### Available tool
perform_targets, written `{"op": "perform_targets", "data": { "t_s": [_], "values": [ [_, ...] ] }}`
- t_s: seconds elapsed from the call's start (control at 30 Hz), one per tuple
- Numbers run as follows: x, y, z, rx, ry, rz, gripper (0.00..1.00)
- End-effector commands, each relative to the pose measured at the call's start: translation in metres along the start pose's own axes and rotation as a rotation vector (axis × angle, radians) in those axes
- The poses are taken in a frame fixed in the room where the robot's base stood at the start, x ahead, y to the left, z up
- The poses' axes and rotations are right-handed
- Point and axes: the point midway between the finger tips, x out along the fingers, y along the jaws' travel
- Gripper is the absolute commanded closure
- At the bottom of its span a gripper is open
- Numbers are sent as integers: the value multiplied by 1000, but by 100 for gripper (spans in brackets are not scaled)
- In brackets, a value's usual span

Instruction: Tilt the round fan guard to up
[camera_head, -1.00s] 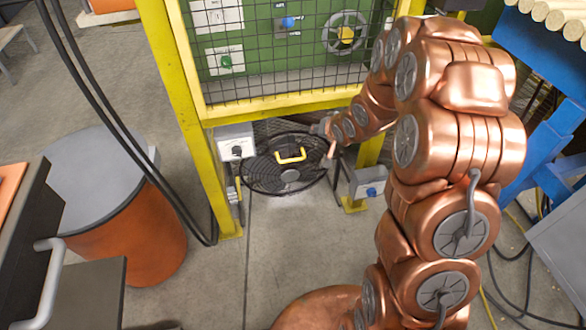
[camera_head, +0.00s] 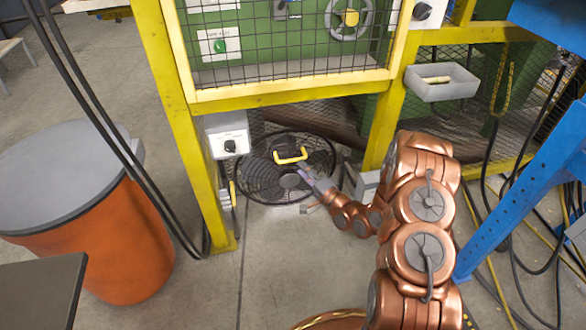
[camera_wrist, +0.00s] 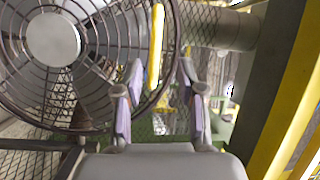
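The round fan guard (camera_head: 262,181) is a dark wire cage near the floor, below the yellow-framed mesh panel. A yellow handle (camera_head: 290,158) sits at its upper middle in the head view. My gripper (camera_head: 304,172) is at the right part of the guard, just below the handle. In the wrist view the guard (camera_wrist: 100,42) fills the left, with its pale hub showing. The handle (camera_wrist: 155,45) stands upright in that picture, and its lower end shows between my open fingers (camera_wrist: 162,75). I see no finger closed on it. Contact is hard to tell.
Yellow posts (camera_head: 178,120) flank the fan, and a grey switch box (camera_head: 228,136) hangs at its left. An orange drum (camera_head: 110,240) stands left, a blue frame (camera_head: 530,185) right. Cables hang beside the left post. The floor before the fan is clear.

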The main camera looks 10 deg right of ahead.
Motion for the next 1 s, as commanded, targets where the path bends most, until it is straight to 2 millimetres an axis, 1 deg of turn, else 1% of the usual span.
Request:
{"op": "perform_targets", "data": {
  "t_s": [0.03,0.2,0.37,0.47,0.8,1.0],
  "values": [
    [-5,11,2,30,9,-22,61],
    [-13,16,4,94,30,-84,61],
    [-9,15,4,107,35,-100,61],
    [0,14,4,104,33,-100,61],
    [40,9,2,100,33,-103,61],
    [57,8,2,103,33,-100,61]
  ]
}}
